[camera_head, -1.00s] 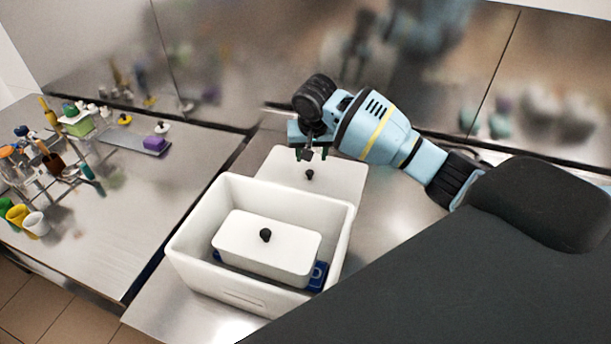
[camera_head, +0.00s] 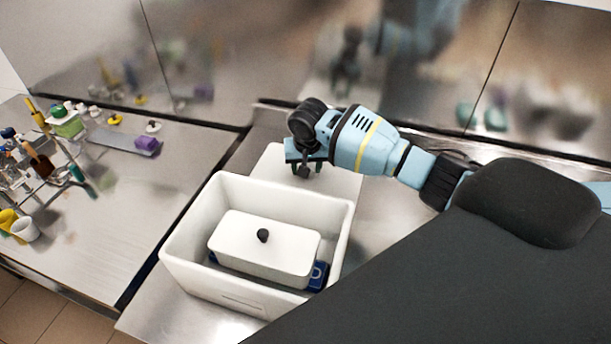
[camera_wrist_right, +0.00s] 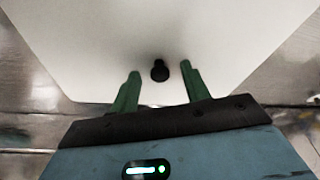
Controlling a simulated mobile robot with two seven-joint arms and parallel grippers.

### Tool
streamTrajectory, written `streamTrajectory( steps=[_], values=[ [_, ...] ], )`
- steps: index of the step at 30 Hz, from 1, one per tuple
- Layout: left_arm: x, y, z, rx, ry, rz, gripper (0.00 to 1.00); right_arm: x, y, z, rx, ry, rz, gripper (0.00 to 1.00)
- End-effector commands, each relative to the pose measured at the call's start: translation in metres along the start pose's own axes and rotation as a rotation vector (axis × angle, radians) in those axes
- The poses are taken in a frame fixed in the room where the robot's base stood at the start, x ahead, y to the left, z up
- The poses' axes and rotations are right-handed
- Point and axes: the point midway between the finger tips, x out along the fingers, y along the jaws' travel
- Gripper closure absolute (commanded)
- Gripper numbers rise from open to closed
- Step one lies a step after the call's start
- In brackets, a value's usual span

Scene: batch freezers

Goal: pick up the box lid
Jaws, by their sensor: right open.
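The box lid (camera_head: 340,187) is a flat white panel lying on the steel counter behind the open white box (camera_head: 187,271). In the wrist view the lid (camera_wrist_right: 170,25) has a black knob (camera_wrist_right: 160,71). My right gripper (camera_head: 306,169) is over the lid, fingers pointing down. In the wrist view its two green fingers (camera_wrist_right: 161,76) are open, with the knob between them and a gap on both sides. In the head view the gripper largely hides the knob. My left gripper is not in view.
Inside the box sits a smaller white container (camera_head: 262,252) with a black knob, beside something blue (camera_head: 318,276). On the left counter stand a rack of tools, cups (camera_head: 25,229) and a tray (camera_head: 110,138). A steel wall rises behind.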

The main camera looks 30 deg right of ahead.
Motion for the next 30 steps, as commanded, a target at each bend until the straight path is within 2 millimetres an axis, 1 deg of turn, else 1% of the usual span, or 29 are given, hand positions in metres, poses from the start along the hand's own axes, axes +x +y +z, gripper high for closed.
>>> streamTrajectory(
  steps=[3,12,14,20,23,26,30],
  values=[
    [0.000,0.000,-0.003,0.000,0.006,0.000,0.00,-0.001,0.000,-0.001,0.000,0.001,-0.001,0.54],
    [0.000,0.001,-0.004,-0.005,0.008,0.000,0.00,-0.001,0.000,-0.001,0.000,0.001,0.000,0.93],
    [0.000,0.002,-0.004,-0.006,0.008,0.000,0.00,-0.001,0.000,-0.001,0.000,0.001,0.000,1.00],
    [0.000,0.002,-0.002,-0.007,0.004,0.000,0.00,-0.002,0.000,-0.001,0.000,0.001,0.000,1.00],
    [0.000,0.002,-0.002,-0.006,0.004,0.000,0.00,-0.006,0.000,-0.002,0.000,0.002,-0.001,1.00],
    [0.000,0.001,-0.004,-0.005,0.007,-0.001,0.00,-0.018,0.000,-0.006,0.001,0.004,-0.002,1.00],
    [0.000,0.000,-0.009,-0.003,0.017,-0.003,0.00,-0.044,-0.001,-0.013,0.000,0.007,-0.004,1.00]
  ],
)
